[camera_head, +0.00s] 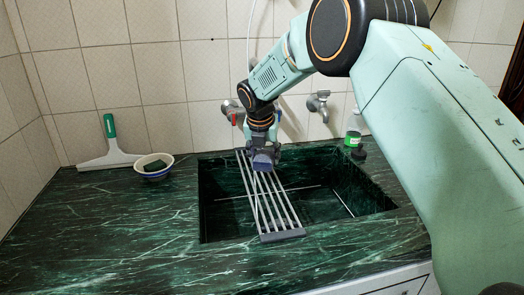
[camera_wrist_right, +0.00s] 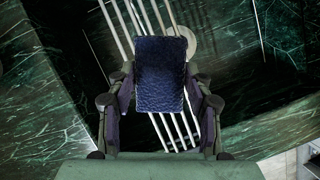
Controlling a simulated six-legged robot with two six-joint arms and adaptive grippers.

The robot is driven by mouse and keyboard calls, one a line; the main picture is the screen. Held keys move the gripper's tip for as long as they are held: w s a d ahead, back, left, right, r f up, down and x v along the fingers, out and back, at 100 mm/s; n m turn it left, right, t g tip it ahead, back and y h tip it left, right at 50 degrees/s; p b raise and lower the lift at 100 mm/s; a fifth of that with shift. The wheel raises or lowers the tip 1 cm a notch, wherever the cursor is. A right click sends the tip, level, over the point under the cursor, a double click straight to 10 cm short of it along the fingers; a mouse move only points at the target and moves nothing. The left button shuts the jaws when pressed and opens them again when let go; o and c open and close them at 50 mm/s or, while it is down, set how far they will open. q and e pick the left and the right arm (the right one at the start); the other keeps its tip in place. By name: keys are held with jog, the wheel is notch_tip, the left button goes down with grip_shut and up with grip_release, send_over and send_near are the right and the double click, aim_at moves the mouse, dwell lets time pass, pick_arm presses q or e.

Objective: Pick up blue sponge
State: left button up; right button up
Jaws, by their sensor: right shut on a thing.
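The blue sponge (camera_wrist_right: 160,72) fills the middle of the right wrist view, dark blue and rough. My right gripper (camera_wrist_right: 160,92) is shut on it, with one finger at each side. In the head view my right gripper (camera_head: 264,156) hangs over the sink, above the slatted drying rack. The sponge is hard to tell from the gripper there. My left gripper is not in view.
The slatted rack (camera_head: 282,236) spans the sink (camera_head: 222,215) front to back. At left are a squeegee (camera_head: 112,157) and a bowl (camera_head: 165,172) holding a dark block. The front-left counter is clear.

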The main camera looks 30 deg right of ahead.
jog(key=s+a, duration=0.3)
jog(key=s, duration=1)
jog(key=shift+a, duration=0.25)
jog(key=shift+s, duration=0.1)
jog(key=shift+o, duration=1)
jog(key=c, duration=0.5)
jog(key=shift+o, duration=0.2)
jog(key=shift+s, duration=0.1)
